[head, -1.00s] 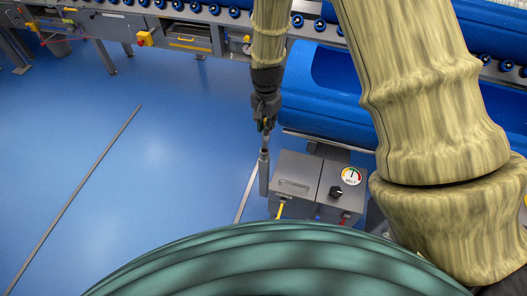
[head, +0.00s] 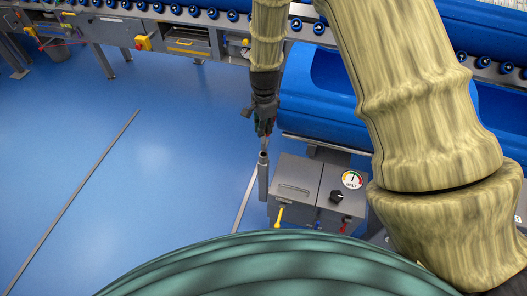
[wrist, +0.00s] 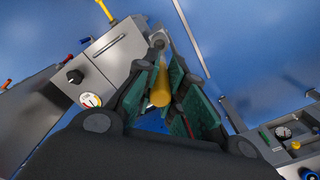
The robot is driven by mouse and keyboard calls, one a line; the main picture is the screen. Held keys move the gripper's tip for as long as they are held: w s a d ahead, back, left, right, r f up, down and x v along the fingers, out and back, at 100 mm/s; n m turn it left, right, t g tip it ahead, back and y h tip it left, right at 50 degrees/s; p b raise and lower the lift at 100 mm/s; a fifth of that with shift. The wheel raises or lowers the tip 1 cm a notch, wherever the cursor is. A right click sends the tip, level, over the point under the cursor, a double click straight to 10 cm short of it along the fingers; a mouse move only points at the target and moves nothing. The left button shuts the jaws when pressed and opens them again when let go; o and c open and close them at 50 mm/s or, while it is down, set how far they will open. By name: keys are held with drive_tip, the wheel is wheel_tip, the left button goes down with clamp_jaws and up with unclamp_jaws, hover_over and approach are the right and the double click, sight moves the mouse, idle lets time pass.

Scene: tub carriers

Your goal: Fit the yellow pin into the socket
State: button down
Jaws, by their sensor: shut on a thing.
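My gripper (head: 264,130) points down just above a grey upright tube, the socket (head: 263,178), at the left side of a grey cabinet. In the wrist view, my gripper's green-padded fingers (wrist: 163,92) are closed around the yellow pin (wrist: 160,88), which points away from the camera. The round mouth of the socket (wrist: 158,40) shows beyond the pin's far end. In the head view the pin is mostly hidden by the fingers, and I cannot tell whether its tip touches the socket.
The grey cabinet (head: 292,190) has a dial, a black knob and a yellow-handled lever (head: 279,216). A blue tub (head: 320,115) lies behind it, below a roller conveyor (head: 190,12). The blue floor (head: 150,170) to the left is open.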

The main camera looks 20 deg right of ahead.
sight(264, 143)
drive_tip(key=shift+f+b, duration=3.65)
drive_tip(key=shift+f, duration=1.95)
drive_tip(key=shift+f, duration=0.1)
drive_tip(key=c, duration=1.5)
unclamp_jaws()
drive_tip(key=shift+d+r+b, duration=0.1)
drive_tip(key=shift+r+b, duration=1.1)
drive_tip(key=shift+r, duration=4.9)
